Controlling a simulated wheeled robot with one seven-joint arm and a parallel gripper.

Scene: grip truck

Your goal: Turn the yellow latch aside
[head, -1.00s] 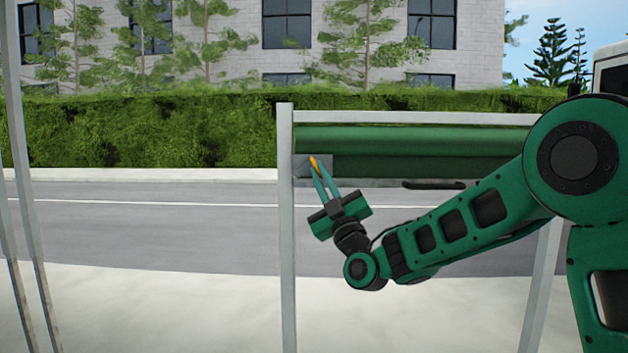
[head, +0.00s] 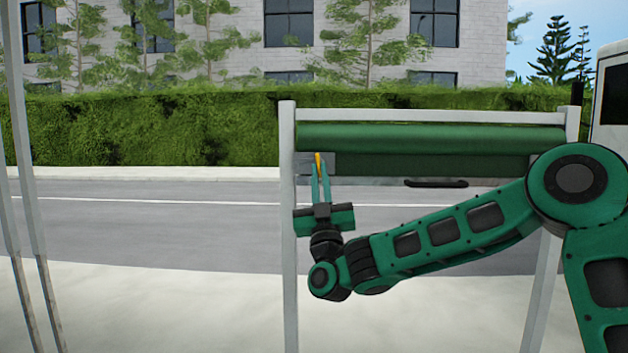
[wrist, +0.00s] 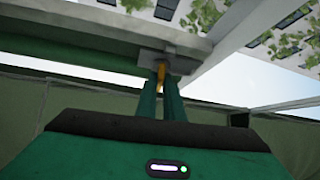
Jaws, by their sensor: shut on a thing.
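The yellow latch (head: 318,160) is a small bar on a grey plate (head: 304,166) at the left end of the green rolled cover's frame. It stands close to upright in the head view. My gripper (head: 319,172) comes from below with its two thin green fingers shut on the latch. In the wrist view the latch (wrist: 161,72) shows between the fingertips (wrist: 162,80), in front of the grey plate (wrist: 174,66). The lower part of the latch is hidden by the fingers.
The green roll (head: 430,138) spans between a left post (head: 287,230) and a right post (head: 545,280). A dark handle (head: 436,183) hangs along its lower edge. More pale posts (head: 22,150) stand at the far left. The road behind is clear.

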